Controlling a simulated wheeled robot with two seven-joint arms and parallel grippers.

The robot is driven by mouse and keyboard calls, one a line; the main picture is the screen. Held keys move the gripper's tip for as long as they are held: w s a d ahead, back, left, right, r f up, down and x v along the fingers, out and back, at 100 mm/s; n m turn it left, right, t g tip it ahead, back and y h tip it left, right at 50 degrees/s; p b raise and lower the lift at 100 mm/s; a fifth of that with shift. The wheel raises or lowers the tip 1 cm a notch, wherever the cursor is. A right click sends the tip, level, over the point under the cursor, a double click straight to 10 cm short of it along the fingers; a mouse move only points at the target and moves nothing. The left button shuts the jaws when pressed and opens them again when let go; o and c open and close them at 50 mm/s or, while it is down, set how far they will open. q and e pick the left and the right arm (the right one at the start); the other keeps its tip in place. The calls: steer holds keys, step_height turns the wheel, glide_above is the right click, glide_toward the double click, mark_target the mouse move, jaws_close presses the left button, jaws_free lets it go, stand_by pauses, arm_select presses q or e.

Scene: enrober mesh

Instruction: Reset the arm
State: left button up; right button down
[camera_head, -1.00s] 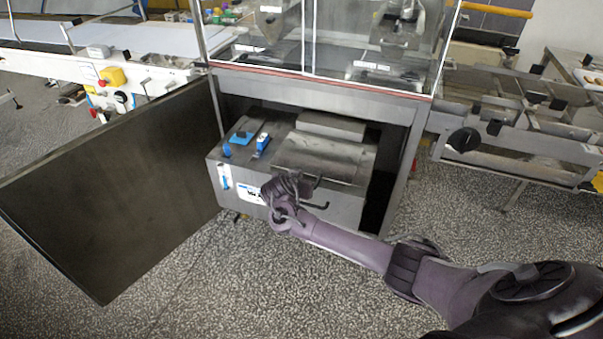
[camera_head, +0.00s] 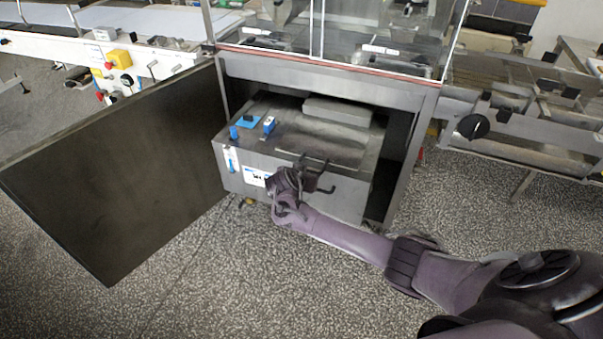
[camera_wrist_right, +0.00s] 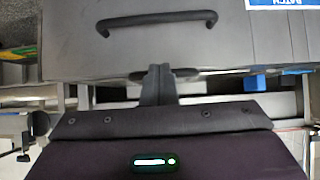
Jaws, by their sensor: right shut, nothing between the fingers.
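My right arm comes in from the right in the head view. Its gripper (camera_head: 312,164) is in front of the grey metal box (camera_head: 230,175), near its black bar handle (camera_head: 326,187). In the right wrist view the gripper (camera_wrist_right: 158,84) has its fingers together, with nothing between them. The handle (camera_wrist_right: 157,20) shows beyond the fingertips, apart from them, on the box front (camera_wrist_right: 235,45). My left gripper is not in view.
The box stands in the open bay of a glass-topped machine (camera_head: 330,80). A large dark door (camera_head: 120,170) stands open at left. Conveyor frames flank the machine, left (camera_head: 40,42) and right (camera_head: 530,150). Speckled floor (camera_head: 250,290) in front is clear.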

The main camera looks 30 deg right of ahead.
steer(key=r+p+v, duration=0.1)
steer(key=p+v, duration=0.1)
steer(key=v, duration=0.5)
steer(key=s+d+f+n+g+y, duration=0.1)
steer(key=s+f+n, duration=0.2)
steer(key=s+f, duration=0.5)
steer(key=s+f+n+y, duration=0.1)
steer(key=s+f+n, duration=0.2)
steer(key=f, duration=0.8)
steer(key=s+d+f+n+g+y, duration=0.1)
steer(key=s+f+n, duration=0.2)
steer(key=s+f, duration=0.5)
steer(key=s+a+f+n+g+y, duration=0.1)
steer(key=s+f, duration=0.4)
steer(key=s, duration=0.5)
steer(key=s+a+f+n+g+y, duration=0.1)
steer(key=s+a+f, duration=0.3)
steer(key=s, duration=0.6)
steer(key=s+a+f+n+g+y, duration=0.1)
steer(key=s+a+f+y, duration=0.2)
steer(key=s+f, duration=0.5)
steer(key=s, duration=0.3)
steer(key=shift+g, duration=0.3)
steer(key=shift+a, duration=0.15)
